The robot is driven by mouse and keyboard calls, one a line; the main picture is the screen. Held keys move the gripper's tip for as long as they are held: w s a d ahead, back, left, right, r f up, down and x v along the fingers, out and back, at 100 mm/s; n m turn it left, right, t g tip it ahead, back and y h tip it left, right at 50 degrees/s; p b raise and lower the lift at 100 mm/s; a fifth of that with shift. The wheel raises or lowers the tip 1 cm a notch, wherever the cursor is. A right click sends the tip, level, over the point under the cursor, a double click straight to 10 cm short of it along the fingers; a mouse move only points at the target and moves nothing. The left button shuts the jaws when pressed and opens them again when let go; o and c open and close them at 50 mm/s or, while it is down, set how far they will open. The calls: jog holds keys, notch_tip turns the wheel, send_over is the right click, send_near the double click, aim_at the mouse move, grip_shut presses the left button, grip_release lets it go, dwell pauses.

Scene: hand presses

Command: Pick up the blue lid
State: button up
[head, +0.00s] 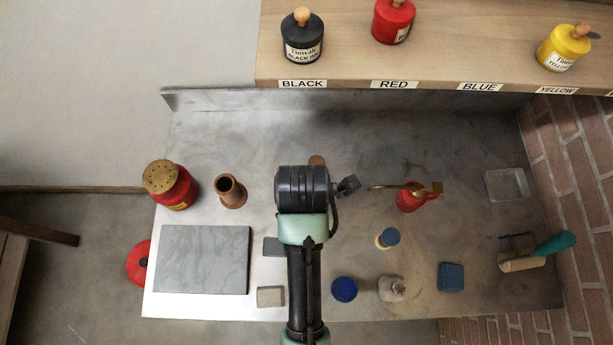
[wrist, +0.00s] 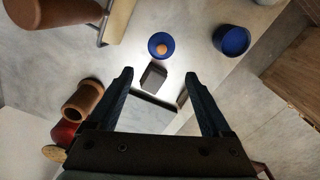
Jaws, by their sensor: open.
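The blue lid (wrist: 153,40), a round disc with a small wooden knob, lies on the metal table in the wrist view. It is beyond my fingertips, roughly centred between them. In the head view I cannot see it; my arm appears to cover that part of the table. My gripper (wrist: 159,74) is open, its two dark fingers spread wide with nothing between their tips. An open, round blue tin (wrist: 232,40) stands to the right of the lid; it also shows in the head view (head: 344,289).
A dark grey block (wrist: 153,77) lies just nearer than the lid. A copper-coloured vase (head: 231,190), red shaker (head: 178,190) and grey slab (head: 205,260) stand left. A blue-topped piece (head: 389,237), grey-white bundle (head: 392,289) and blue square (head: 451,276) are right of my arm.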

jog(key=f, duration=0.6)
jog(key=shift+s+f, duration=0.3)
jog(key=shift+s, duration=0.1)
jog(key=shift+w+d+f+p, duration=0.15)
jog(key=shift+f+p, duration=0.1)
jog(key=shift+f, duration=1.15)
jog(key=shift+w+d+f+p, duration=0.1)
jog(key=shift+f+p, duration=0.15)
jog(key=shift+f, duration=1.15)
jog(key=shift+s, duration=0.1)
grip_shut()
